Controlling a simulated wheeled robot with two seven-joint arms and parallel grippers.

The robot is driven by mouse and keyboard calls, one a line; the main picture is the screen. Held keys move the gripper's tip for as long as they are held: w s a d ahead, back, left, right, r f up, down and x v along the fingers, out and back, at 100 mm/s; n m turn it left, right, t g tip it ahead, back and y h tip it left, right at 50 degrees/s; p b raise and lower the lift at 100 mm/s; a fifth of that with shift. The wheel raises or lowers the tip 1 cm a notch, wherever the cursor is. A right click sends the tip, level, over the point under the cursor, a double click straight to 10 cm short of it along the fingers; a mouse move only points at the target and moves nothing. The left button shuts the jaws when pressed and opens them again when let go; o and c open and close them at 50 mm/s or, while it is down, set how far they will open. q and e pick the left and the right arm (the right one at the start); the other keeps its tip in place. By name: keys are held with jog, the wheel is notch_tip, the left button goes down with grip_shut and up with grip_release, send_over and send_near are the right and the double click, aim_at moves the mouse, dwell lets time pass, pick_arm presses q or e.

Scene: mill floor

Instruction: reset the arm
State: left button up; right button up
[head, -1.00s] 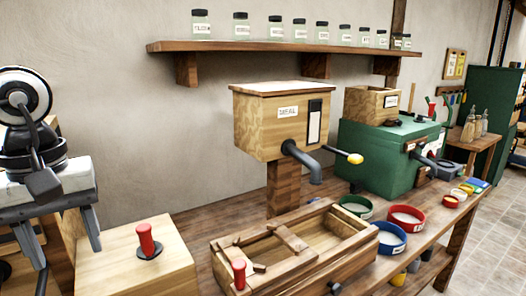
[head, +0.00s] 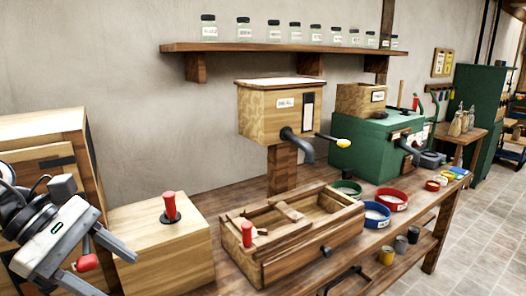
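My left arm comes in at the lower left. My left gripper (head: 120,275) is tilted, with its two grey fingers spread wide and pointing to the lower right. A red knob on a dark stem (head: 87,262) shows between the fingers; I cannot tell whether it lies between them or behind, and the fingers do not close on it. The gripper is in front of a pale wooden box (head: 165,250) with an upright red handle (head: 170,206) on top. My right gripper is not in view.
A wooden cabinet (head: 60,130) stands behind my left arm. The bench holds a wooden trough (head: 290,256), a meal hopper (head: 265,122) with a spout and yellow-tipped lever, a green machine (head: 365,150) and coloured bowls (head: 378,213). A shelf of jars (head: 300,47) hangs above. Tiled floor is clear at right.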

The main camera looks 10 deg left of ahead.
pick_arm(q)
notch_tip(320, 180, down, 18)
jog(key=w+a+n+t+y, duration=0.1)
jog(key=n+t, duration=0.6)
jog(key=n, duration=1)
jog(key=w+a+n+t+y, duration=0.15)
jog(key=n+t, duration=0.55)
jog(key=n, duration=0.9)
jog(key=s+d+f+n+g+y, duration=0.1)
jog(key=s+d+f+n+g, duration=0.1)
jog(key=s+d+f+n, duration=0.3)
jog(key=s+d+f+n+g+y, duration=0.2)
jog(key=s+d+f+n, duration=0.3)
jog(key=d+f+n, duration=0.3)
notch_tip(320, 180, down, 4)
jog(key=n+g, duration=0.1)
jog(key=n, duration=0.5)
jog(key=shift+r+n+g, duration=0.2)
jog(key=shift+n+g, duration=0.1)
jog(key=shift+n, duration=0.1)
jog(key=shift+y, duration=0.25)
